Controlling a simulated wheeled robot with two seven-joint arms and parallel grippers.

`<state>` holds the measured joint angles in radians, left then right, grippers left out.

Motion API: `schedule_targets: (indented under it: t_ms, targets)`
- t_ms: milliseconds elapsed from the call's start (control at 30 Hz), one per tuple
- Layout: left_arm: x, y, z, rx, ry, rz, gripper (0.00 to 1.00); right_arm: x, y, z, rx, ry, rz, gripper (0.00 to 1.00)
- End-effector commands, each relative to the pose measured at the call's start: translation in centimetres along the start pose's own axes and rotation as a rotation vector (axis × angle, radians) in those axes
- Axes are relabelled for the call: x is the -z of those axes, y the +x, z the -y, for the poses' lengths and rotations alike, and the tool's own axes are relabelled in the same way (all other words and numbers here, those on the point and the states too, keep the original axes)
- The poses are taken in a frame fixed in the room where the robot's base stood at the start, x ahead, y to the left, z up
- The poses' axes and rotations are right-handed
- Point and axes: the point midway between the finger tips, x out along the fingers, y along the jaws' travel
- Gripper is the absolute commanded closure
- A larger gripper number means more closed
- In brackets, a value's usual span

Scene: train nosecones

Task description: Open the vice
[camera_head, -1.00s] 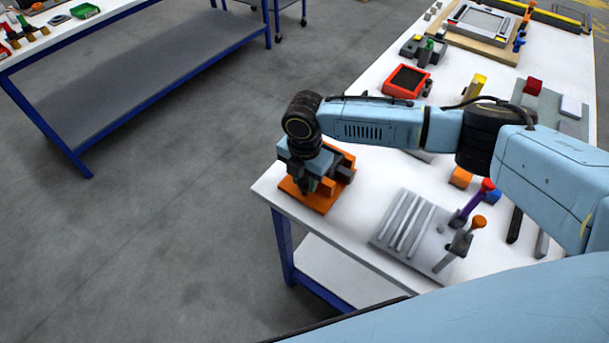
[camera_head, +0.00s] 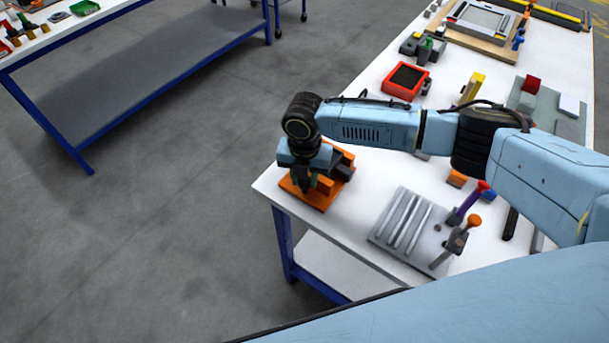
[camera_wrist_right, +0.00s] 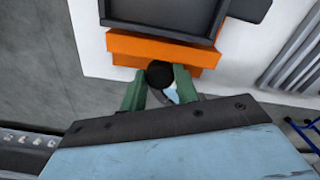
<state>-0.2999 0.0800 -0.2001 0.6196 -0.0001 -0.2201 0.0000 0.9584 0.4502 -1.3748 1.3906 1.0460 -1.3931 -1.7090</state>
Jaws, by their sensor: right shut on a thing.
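The vice has an orange base (camera_head: 312,200) and dark jaw parts, and it sits at the near left corner of the white table. It also shows in the right wrist view as an orange body (camera_wrist_right: 160,48) with a dark grey block above it. My right gripper (camera_head: 305,186) is at the vice's near left end. In the right wrist view, its green fingers (camera_wrist_right: 159,84) are shut around a round black knob (camera_wrist_right: 160,72) at the vice's end. The knob's shaft is mostly hidden. My left gripper is not in view.
A grey grooved plate (camera_head: 403,228) lies right of the vice, with purple-handled and orange-topped tools (camera_head: 456,240) beside it. A red tray (camera_head: 406,81) stands farther back. The table edge is close to the vice, with open floor to the left.

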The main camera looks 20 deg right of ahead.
Motion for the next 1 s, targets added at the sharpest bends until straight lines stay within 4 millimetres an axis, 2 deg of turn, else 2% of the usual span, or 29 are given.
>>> schedule_targets:
  t_ms: [167, 200, 333, 767, 1000]
  targets:
    - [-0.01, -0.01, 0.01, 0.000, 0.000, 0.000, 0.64, -0.06, -0.08, -0.03, -0.001, 0.000, 0.002, 0.92]
    - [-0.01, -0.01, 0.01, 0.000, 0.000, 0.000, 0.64, -0.06, -0.08, -0.03, -0.001, 0.000, 0.002, 0.64]
    - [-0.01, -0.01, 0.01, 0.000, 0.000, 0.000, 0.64, -0.06, -0.06, 0.01, 0.000, 0.001, 0.002, 0.48]
    - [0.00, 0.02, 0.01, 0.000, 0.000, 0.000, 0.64, -0.17, 0.06, 0.23, 0.006, 0.007, 0.003, 0.48]
    - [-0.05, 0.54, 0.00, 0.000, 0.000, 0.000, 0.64, -0.20, 0.15, 0.23, 0.005, 0.124, 0.004, 0.48]
